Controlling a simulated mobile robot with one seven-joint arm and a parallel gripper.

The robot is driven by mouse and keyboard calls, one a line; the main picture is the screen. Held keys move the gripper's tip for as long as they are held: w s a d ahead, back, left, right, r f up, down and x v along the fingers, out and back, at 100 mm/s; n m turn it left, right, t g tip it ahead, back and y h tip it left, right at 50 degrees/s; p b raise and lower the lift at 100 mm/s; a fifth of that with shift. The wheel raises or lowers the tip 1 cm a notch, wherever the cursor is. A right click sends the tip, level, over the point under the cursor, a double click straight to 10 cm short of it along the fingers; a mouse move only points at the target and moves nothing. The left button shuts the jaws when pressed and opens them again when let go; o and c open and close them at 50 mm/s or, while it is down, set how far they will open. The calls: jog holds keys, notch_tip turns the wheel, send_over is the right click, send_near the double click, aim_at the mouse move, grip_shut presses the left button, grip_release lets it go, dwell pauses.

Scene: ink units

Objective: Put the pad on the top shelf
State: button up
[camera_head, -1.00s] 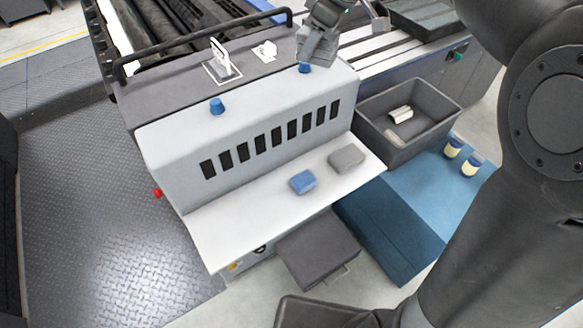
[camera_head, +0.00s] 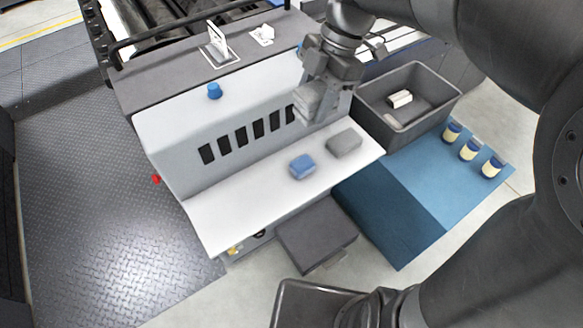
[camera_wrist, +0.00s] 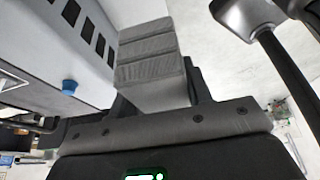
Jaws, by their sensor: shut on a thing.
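My gripper (camera_head: 325,100) is shut on a light grey, block-shaped pad (camera_head: 306,99). It holds the pad above the right part of the white ledge (camera_head: 225,215), in front of the slotted machine face. In the wrist view the pad (camera_wrist: 148,50) sticks out beyond the jaws and shows ribbed grey bands. A blue pad (camera_head: 302,166) and a grey pad (camera_head: 344,143) lie side by side on the ledge, apart from my gripper. I cannot tell which surface is the top shelf; the machine's dark flat top (camera_head: 165,85) is the highest one here.
A dark grey bin (camera_head: 372,117) with a small pale block (camera_head: 400,98) stands right of the ledge. Several jars (camera_head: 469,150) stand on the blue box (camera_head: 410,190). Blue knobs, one marked here (camera_head: 214,91), sit on the machine. The ledge's left part is clear.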

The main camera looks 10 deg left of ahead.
notch_tip(320, 180, down, 19)
send_over(260, 193)
jog(key=d, duration=0.1)
jog(key=f, duration=0.5)
jog(key=w+f, duration=0.1)
jog(key=f, duration=0.1)
jog(key=shift+f, duration=2.25)
jog(key=shift+f, duration=0.15)
jog(key=o, duration=1)
jog(key=shift+r, duration=0.2)
jog(key=v, duration=1.2)
jog(key=shift+s, duration=0.15)
